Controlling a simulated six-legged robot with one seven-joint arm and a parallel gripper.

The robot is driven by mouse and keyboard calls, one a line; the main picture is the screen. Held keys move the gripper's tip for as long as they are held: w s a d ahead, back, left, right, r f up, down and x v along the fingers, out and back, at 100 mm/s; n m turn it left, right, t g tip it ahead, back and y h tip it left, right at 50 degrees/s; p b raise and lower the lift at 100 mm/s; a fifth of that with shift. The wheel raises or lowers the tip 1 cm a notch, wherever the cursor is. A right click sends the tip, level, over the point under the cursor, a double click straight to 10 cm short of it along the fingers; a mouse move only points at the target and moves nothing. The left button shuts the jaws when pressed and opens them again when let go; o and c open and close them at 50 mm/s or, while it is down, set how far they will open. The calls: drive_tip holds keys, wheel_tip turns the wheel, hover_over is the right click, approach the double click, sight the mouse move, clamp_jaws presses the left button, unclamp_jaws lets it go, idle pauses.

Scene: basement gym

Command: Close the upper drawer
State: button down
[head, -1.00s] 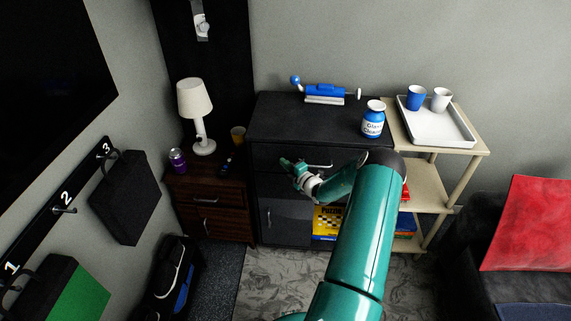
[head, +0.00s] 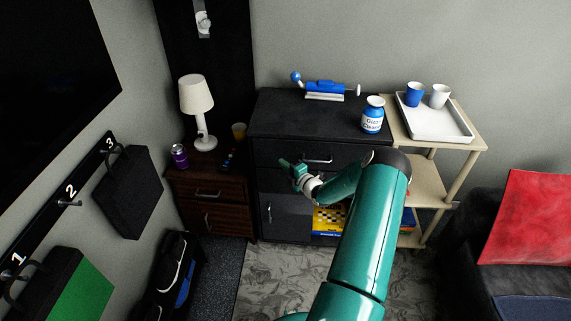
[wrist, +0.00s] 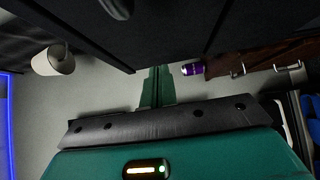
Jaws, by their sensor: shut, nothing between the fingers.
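The dark cabinet (head: 325,128) stands against the back wall. Its upper drawer (head: 275,158) has a dark front and a silver bar handle (head: 317,160); how far the drawer stands out is hard to tell. My gripper (head: 285,163) is shut and empty, in front of the drawer, just left of the handle in the head view. I cannot tell whether it touches the drawer front. In the wrist view the shut green fingers (wrist: 155,88) point along dark cabinet surfaces at the top of the picture. My arm hides the drawer's lower right part.
On the cabinet are a blue-and-white bottle (head: 373,114) and a blue device (head: 325,88). To the left, a brown nightstand (head: 212,190) bears a lamp (head: 196,92), a purple can (head: 179,156) and a cup. A shelf with a white tray (head: 433,122) stands right.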

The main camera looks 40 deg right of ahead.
drive_tip(key=s, duration=1)
drive_tip(key=shift+s+a, duration=0.15)
drive_tip(key=shift+a, duration=0.15)
drive_tip(key=w+a+r+n+g+y, duration=0.1)
drive_tip(key=a+r+n+g+y, duration=0.25)
drive_tip(key=a+r+n, duration=0.55)
drive_tip(key=a+r+n+g+y, duration=0.3)
drive_tip(key=a+r+n+g, duration=0.1)
drive_tip(key=a+n, duration=0.7)
drive_tip(key=w+a+r+n+g+y, duration=0.1)
drive_tip(key=a+r+n+g+y, duration=0.3)
drive_tip(key=a+r+n, duration=0.6)
drive_tip(key=s+a+r+n+h, duration=0.3)
drive_tip(key=s+a+r+n, duration=0.1)
drive_tip(key=s+n, duration=0.3)
drive_tip(key=s+a+r+n+h, duration=0.3)
drive_tip(key=s+a+n, duration=0.2)
drive_tip(key=s+n, duration=0.2)
drive_tip(key=s+a+r+n+h, duration=0.3)
drive_tip(key=s+n, duration=0.4)
drive_tip(key=n, duration=0.3)
drive_tip(key=shift+s+a+r+n+g, duration=0.3)
drive_tip(key=shift+s+a+r+g, duration=0.15)
drive_tip(key=shift+a+r, duration=0.3)
